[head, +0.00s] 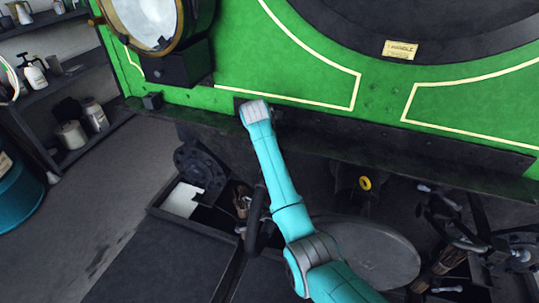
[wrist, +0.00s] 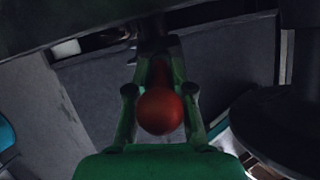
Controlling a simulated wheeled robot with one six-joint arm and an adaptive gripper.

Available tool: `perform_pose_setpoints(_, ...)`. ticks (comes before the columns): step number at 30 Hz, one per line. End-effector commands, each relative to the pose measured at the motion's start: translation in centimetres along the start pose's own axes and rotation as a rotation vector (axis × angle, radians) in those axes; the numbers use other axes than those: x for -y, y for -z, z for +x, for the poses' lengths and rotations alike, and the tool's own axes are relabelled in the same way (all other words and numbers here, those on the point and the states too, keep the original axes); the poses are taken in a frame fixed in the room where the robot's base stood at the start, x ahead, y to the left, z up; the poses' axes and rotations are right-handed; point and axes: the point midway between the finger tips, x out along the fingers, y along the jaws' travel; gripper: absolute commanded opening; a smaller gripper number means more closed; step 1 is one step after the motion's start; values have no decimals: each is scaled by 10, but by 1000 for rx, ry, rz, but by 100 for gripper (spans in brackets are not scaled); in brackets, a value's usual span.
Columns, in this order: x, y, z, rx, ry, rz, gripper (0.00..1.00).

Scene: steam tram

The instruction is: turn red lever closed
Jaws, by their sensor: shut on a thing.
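In the wrist view the red lever's round red knob (wrist: 160,111) sits between the two fingers of my gripper (wrist: 159,96), with a short reddish stem behind it. The fingers are closed in on it from both sides. In the head view my teal arm reaches up to the lower edge of the green tram body (head: 290,60). There the lever and my fingers are hidden behind or below the wrist end. How far the lever is turned cannot be told.
A brass-rimmed lamp (head: 150,22) is at upper left. Below the body are a dark toolbox with tools (head: 240,200), a round grey tabletop (head: 370,250) and clamps and tools (head: 470,235). Shelves with cans (head: 85,115) and a blue drum (head: 20,200) stand left. Grey floor (head: 120,190) is open between.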

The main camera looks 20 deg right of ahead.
Motion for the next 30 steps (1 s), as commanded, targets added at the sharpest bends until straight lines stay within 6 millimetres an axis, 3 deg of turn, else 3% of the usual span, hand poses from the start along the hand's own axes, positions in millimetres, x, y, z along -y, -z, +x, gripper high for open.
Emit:
perform_pose_setpoints(17,-2,0,0,-30,3,-3,0)
perform_pose_setpoints(18,-2,0,0,-30,3,-3,29)
perform_pose_setpoints(20,-2,0,0,-29,4,-3,44)
perform_pose_setpoints(30,-2,-1,0,-28,4,-2,47)
